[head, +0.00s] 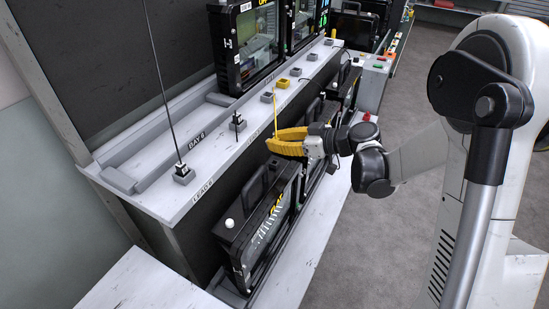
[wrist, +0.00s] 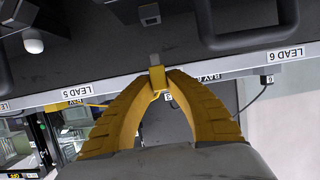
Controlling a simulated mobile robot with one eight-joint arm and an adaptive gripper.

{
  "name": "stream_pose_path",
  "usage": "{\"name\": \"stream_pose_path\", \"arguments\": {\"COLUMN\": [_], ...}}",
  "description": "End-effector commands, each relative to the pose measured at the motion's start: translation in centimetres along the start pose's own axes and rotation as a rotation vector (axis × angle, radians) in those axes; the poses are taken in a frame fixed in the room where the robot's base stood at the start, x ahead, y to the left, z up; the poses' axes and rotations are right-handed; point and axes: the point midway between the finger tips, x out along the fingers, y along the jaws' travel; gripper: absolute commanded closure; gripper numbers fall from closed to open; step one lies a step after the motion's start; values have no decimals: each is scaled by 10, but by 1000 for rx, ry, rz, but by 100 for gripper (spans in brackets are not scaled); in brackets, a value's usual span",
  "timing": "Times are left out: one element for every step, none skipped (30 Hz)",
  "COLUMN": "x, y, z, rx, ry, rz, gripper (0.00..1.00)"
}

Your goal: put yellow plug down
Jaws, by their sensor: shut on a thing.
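In the head view the plug cannot be told apart from the yellow fingers. A thin yellow cable (head: 275,112) rises by the fingertips. A yellow block (head: 283,83) sits on the shelf behind the gripper.
The grey shelf (head: 150,205) carries a dark plug with a black cable (head: 183,170) and several small grey blocks. A black housing (head: 258,235) with a handle and white knob stands below. Upper housings (head: 245,45) stand behind. The shelf's near-left part has bare room.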

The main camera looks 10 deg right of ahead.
Motion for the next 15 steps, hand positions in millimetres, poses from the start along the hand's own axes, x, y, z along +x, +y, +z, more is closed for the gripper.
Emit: {"name": "stream_pose_path", "arguments": {"x": [2,2,3,4,6,8,9,11,14,15,16,16,16,16,16], "y": [-3,-4,-4,-4,-4,-4,-4,-4,-4,-4,-4,-4,-4,-4,-4], "z": [2,2,4,7,10,16,21,26,33,37,40,41,41,40,39], "rx": [0,0,0,0,0,0,0,0,0,0,0,0,0,0,0], "ry": [0,0,0,0,0,0,0,0,0,0,0,0,0,0,0], "rz": [0,0,1,1,1,1,1,1,1,1,1,1,1,1,1], "gripper": [100,100,100,100,100,100,100,100,100,100,100,100,100,100,100]}}
